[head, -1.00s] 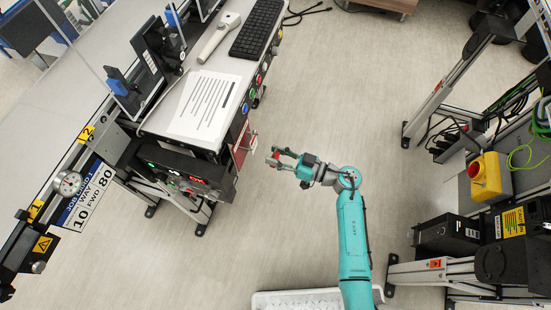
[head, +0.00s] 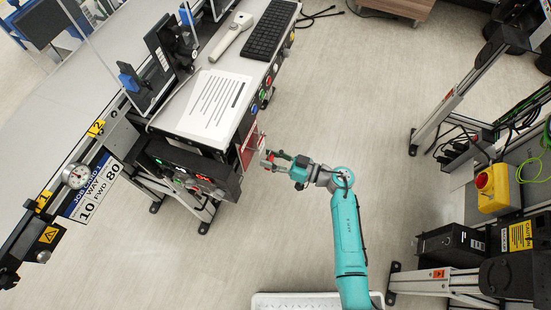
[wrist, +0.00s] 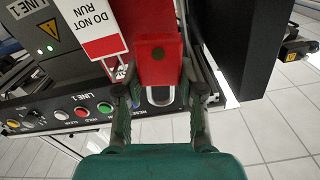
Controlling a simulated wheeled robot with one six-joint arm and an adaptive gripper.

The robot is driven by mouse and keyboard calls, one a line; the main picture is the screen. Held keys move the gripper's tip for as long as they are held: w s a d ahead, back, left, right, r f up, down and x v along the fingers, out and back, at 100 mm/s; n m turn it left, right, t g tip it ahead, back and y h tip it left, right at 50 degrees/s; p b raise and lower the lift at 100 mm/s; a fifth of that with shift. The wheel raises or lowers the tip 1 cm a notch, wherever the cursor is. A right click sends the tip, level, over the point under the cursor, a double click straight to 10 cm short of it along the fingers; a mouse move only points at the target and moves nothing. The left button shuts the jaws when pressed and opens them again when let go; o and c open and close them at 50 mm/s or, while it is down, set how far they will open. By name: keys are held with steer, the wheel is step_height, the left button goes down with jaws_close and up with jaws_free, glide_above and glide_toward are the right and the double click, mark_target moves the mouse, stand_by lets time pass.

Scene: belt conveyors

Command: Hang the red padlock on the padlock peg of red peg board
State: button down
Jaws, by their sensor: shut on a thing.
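My gripper (head: 268,160) is shut on the red padlock (head: 269,154), just right of the red peg board (head: 250,146) on the conveyor's end. In the wrist view, a red block (wrist: 157,40) extends up from between the fingers (wrist: 160,78), with a grey shackle-like loop (wrist: 160,96) at its lower end. A red and white "DO NOT RUN" tag (wrist: 93,25) is close on the left. The padlock peg cannot be made out, and I cannot tell whether the padlock touches the board.
The control box (head: 190,168) with lit displays is left of my gripper. Coloured buttons (wrist: 82,112) line the panel edge in the wrist view. Open floor (head: 340,110) lies right of the conveyor.

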mark_target(246, 153)
steer(key=shift+w+a+f, duration=0.25)
steer(key=shift+w+a, duration=0.1)
steer(key=shift+a, duration=0.55)
steer(key=shift+w+a+f, duration=0.25)
steer(key=shift+w+a, duration=0.05)
steer(key=shift+a, duration=0.65)
steer(key=shift+w+a+f, duration=0.25)
steer(key=shift+w+a, duration=0.1)
steer(key=shift+a, duration=0.55)
